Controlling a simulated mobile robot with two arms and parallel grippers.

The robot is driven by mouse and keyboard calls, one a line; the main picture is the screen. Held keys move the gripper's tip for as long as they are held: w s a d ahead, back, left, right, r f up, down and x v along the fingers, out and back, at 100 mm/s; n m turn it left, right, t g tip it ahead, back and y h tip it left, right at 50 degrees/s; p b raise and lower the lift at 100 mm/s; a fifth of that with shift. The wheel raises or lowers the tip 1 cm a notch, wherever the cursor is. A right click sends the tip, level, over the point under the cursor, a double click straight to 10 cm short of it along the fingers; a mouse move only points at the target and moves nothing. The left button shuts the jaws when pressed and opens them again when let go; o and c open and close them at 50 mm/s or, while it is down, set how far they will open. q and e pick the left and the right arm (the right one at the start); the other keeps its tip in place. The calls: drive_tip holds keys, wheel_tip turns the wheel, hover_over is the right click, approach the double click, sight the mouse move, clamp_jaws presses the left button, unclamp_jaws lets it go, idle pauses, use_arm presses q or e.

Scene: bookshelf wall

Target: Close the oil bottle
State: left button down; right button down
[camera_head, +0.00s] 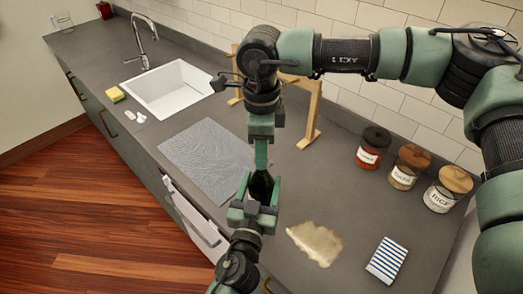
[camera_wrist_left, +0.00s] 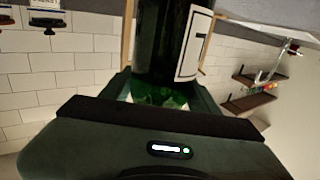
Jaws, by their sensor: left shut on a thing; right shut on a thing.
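The oil bottle (camera_head: 261,186) is dark green and stands roughly upright above the counter. My left gripper (camera_head: 254,207) is shut on its body from below. In the left wrist view the bottle (camera_wrist_left: 168,45) shows dark glass with a white label, between the fingers of the left gripper (camera_wrist_left: 170,95). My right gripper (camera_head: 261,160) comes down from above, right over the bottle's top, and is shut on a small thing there. Its fingers hide that thing and the bottle's mouth, so I cannot tell whether a cap is seated.
A grey mat (camera_head: 205,158) lies left of the bottle, with a white sink (camera_head: 168,92) beyond. A beige cloth (camera_head: 315,243) and a striped cloth (camera_head: 387,260) lie to the right. Several lidded jars (camera_head: 404,170) stand near the tiled wall. A wooden stand (camera_head: 312,115) is behind my right gripper.

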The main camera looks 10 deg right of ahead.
drive_tip(key=c, duration=1)
unclamp_jaws()
drive_tip(key=shift+c, duration=0.2)
wheel_tip(320, 180, up, 12)
drive_tip(key=shift+w, duration=0.1)
use_arm(q)
drive_tip(key=shift+c, duration=1.5)
unclamp_jaws()
